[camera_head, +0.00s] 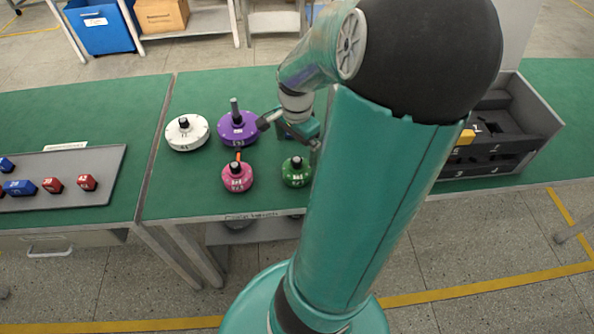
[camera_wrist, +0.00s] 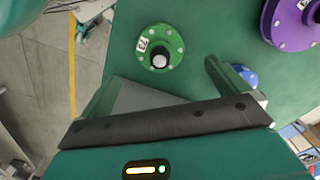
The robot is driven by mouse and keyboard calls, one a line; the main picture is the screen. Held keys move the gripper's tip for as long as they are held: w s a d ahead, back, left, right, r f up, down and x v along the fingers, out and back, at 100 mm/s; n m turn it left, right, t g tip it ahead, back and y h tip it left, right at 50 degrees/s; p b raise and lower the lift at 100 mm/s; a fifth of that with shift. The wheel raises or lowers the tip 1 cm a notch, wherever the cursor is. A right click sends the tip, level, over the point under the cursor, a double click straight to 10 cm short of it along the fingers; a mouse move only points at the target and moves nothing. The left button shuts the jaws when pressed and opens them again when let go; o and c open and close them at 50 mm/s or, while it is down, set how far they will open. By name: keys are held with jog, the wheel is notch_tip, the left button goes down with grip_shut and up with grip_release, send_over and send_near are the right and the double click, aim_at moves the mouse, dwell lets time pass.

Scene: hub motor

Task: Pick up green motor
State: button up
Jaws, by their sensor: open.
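The green motor (camera_head: 297,174) stands near the front edge of the green table, a round flanged body with a black shaft on top. In the wrist view the green motor (camera_wrist: 174,44) shows from above, with a white number label, beyond the jaws. My gripper (camera_head: 290,131) is open and empty, just behind the green motor in the head view and apart from it. Its fingers also show in the wrist view, with nothing between them.
A pink motor (camera_head: 237,179), a purple motor (camera_head: 238,134) and a white motor (camera_head: 187,138) stand left of the green one. A blue round part (camera_wrist: 243,75) is partly hidden by a finger. A grey rack (camera_head: 535,110) stands right, a grey tray (camera_head: 105,165) left.

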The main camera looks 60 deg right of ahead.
aim_at(297, 170)
jog(key=shift+f, duration=5.3)
jog(key=c, duration=1.6)
jog(key=shift+r, duration=0.1)
